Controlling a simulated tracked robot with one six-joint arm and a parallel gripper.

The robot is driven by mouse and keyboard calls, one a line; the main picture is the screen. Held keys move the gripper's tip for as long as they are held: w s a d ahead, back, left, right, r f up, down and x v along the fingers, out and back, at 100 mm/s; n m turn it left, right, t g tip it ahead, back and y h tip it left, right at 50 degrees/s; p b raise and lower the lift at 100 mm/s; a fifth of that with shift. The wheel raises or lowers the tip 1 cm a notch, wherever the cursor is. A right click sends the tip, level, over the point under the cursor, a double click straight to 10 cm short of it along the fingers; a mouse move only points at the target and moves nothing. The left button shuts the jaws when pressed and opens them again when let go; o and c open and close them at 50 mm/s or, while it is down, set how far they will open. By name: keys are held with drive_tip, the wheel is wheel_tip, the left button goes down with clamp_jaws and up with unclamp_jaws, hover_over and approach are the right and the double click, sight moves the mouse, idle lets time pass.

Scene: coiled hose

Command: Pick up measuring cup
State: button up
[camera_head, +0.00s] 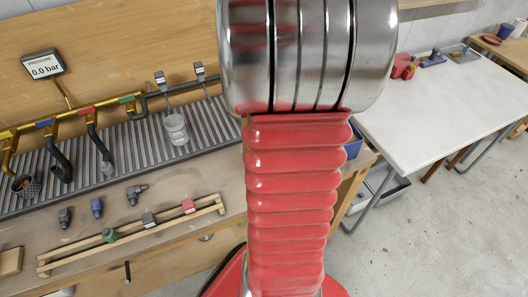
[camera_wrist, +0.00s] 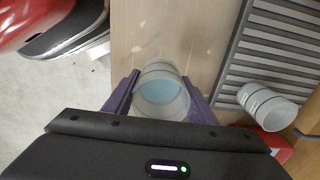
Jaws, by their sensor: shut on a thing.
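My gripper (camera_wrist: 160,88) shows in the wrist view, with its purple fingers closed against both sides of a clear, ringed measuring cup (camera_wrist: 160,74). Pale blue shows inside this cup; a wooden surface lies beyond it. I cannot tell whether it touches that surface. A cup (camera_head: 176,129) like that one stands on the grating in the head view. My red arm hides my gripper and the held cup there.
The ribbed metal grating (camera_head: 130,135) runs along the back of the wooden bench (camera_head: 163,184). Hoses and a yellow manifold (camera_head: 107,103) with a pressure display (camera_head: 43,68) stand behind. Loose fittings and a wooden rack (camera_head: 130,236) lie in front. A white table (camera_head: 440,105) stands right.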

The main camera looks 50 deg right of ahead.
drive_tip(key=shift+r, duration=1.4)
drive_tip(key=shift+w+r, duration=0.15)
drive_tip(key=shift+w, duration=0.3)
drive_tip(key=w+a+r+n, duration=0.2)
drive_tip(key=w+a+n, duration=0.15)
drive_tip(key=w, duration=0.45)
drive_tip(key=w+a+r+n, duration=0.3)
drive_tip(key=w+n, duration=0.1)
drive_tip(key=w, duration=0.3)
drive_tip(key=w+a+r+n, duration=0.2)
drive_tip(key=w+a+n, duration=0.15)
drive_tip(key=w, duration=0.45)
drive_tip(key=w+a+r+n, duration=0.3)
drive_tip(key=w+a+n, duration=0.2)
drive_tip(key=a, duration=0.5)
drive_tip(key=w+a+r+n, duration=0.3)
drive_tip(key=w+a, duration=0.5)
drive_tip(key=a, duration=0.3)
drive_tip(key=shift+w+n, duration=0.15)
drive_tip(key=shift+n, duration=0.75)
